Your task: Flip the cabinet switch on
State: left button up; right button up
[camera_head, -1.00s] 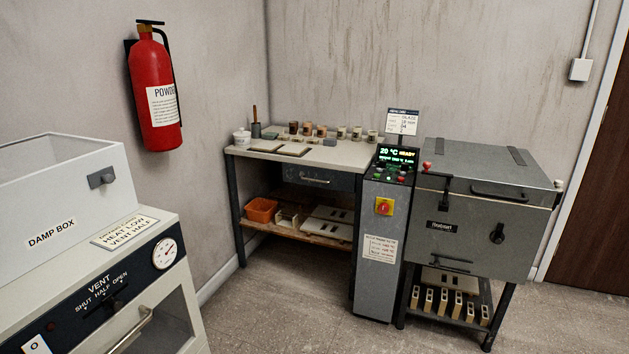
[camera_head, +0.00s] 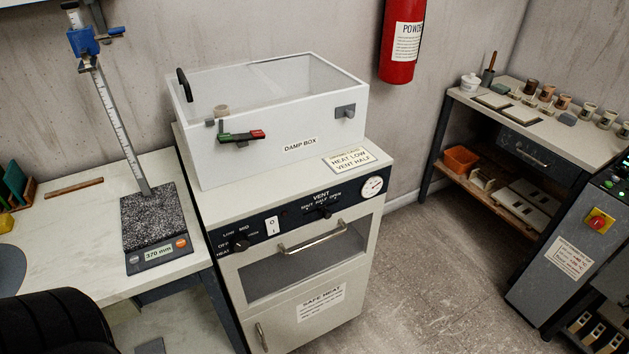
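The cabinet (camera_head: 345,268) is a cream unit with a dark control panel (camera_head: 300,217), a glazed door with a bar handle (camera_head: 312,240) and a lower door marked SAFE HEAT. On the panel, a small white switch (camera_head: 271,225) sits between the heat knob (camera_head: 240,244) and the vent slider (camera_head: 325,211). A 0 shows at the switch's upper part; which way it is tilted is too small to tell. A round gauge (camera_head: 373,187) is at the panel's right end. Neither of my grippers is in view.
A clear-lidded damp box (camera_head: 300,147) stands on the cabinet. Open floor (camera_head: 430,270) lies right of the cabinet, before a shelved table (camera_head: 540,150) and a kiln controller (camera_head: 570,245).

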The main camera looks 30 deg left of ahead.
aim_at(273, 226)
jog(key=u, duration=1.1)
